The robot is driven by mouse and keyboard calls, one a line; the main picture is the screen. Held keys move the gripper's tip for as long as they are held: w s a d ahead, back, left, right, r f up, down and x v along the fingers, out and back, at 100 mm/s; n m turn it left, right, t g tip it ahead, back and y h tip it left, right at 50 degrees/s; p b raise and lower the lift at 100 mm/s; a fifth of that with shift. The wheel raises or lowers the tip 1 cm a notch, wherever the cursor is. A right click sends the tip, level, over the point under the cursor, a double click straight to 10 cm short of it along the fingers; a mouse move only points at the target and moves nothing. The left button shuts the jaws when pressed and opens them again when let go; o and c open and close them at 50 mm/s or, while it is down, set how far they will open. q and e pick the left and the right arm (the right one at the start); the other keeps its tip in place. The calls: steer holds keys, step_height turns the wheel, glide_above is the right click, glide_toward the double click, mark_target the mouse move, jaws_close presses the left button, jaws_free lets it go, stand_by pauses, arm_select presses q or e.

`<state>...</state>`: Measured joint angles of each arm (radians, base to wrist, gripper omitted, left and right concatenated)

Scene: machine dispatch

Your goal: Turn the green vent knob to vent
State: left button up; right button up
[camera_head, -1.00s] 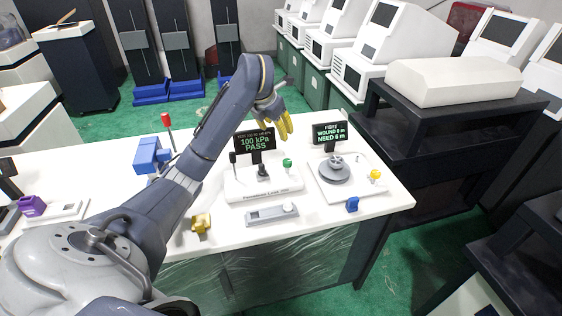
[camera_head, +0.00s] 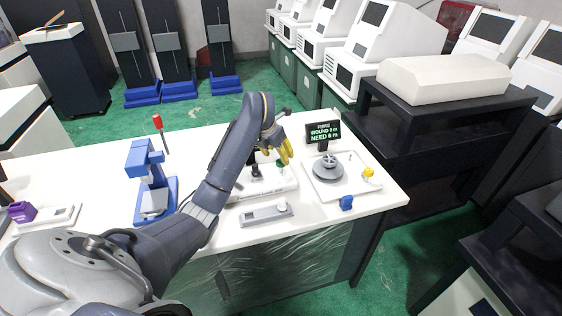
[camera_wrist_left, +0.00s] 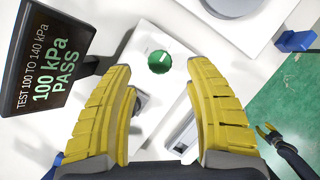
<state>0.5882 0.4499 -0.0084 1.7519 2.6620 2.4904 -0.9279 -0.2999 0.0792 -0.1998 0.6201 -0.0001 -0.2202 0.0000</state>
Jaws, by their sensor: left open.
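The green vent knob (camera_wrist_left: 159,61) is a round knob with a pale mark on its top, standing on the white leak fixture (camera_wrist_left: 150,38). My left gripper (camera_wrist_left: 160,72) is open, its yellow fingers on either side of the knob in the wrist view, with the knob just beyond the tips and apparently untouched. In the head view the left gripper (camera_head: 287,151) is over the fixture, and the knob (camera_head: 280,163) shows just below it. The test screen (camera_wrist_left: 52,62) reads 100 kPa PASS.
A fibre winding station (camera_head: 335,182) with a screen (camera_head: 323,133) stands right of the fixture. A grey bar tool (camera_head: 265,213) lies in front. A blue press (camera_head: 148,175) and a red-topped rod (camera_head: 159,128) are to the left.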

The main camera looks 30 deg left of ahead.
mark_target(281, 161)
arm_select(q)
steer(key=shift+x, duration=2.65)
steer(key=shift+c, duration=0.2)
jaws_close()
